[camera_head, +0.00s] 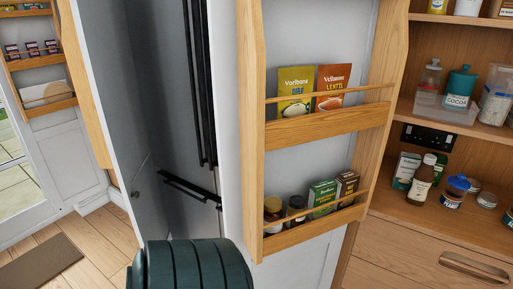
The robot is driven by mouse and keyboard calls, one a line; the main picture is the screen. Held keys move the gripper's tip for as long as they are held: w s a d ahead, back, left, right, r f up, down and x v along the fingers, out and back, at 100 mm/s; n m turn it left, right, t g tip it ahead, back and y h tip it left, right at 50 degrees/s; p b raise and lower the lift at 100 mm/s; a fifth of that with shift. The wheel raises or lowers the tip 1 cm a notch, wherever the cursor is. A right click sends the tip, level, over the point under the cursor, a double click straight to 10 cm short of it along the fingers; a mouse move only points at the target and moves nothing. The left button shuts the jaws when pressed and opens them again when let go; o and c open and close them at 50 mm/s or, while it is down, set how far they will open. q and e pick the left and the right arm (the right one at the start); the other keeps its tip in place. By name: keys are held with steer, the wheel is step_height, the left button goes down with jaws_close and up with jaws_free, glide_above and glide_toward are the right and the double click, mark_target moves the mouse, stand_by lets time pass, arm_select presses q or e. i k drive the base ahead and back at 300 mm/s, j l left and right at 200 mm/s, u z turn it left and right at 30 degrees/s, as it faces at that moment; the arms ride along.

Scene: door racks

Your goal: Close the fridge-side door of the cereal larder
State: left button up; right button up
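A tall door with a pale inner face and a wooden rack frame (391,60) stands open in the middle, beside the grey fridge (165,95) with its black handles. Its upper rack holds a yellow-green Voribane packet (294,91) and an orange-red Lentil packet (333,85). Its lower rack holds jars and small boxes. The larder (400,165) lies open to the right of this door, with stocked wooden shelves. Neither of my grippers is in view.
A dark green ribbed cylindrical part (195,265) fills the bottom centre, in front of the door's lower left. Another racked door (68,150) stands at far left. Wooden floor (105,240) with a brown mat (40,264) shows at lower left. A drawer handle (475,268) is at lower right.

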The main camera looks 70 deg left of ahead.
mark_target(261, 156)
steer(key=k+j, duration=0.2)
steer(key=j, duration=0.2)
steer(key=k+j+z, duration=0.1)
steer(key=j, duration=0.3)
steer(key=k+j, duration=0.5)
steer(key=j, duration=0.25)
steer(key=k+j+z, duration=0.1)
steer(key=j, duration=0.3)
steer(key=j+z, duration=0.1)
steer(key=j, duration=1.4)
steer(key=k+l+u, duration=0.1)
steer(key=k, duration=0.2)
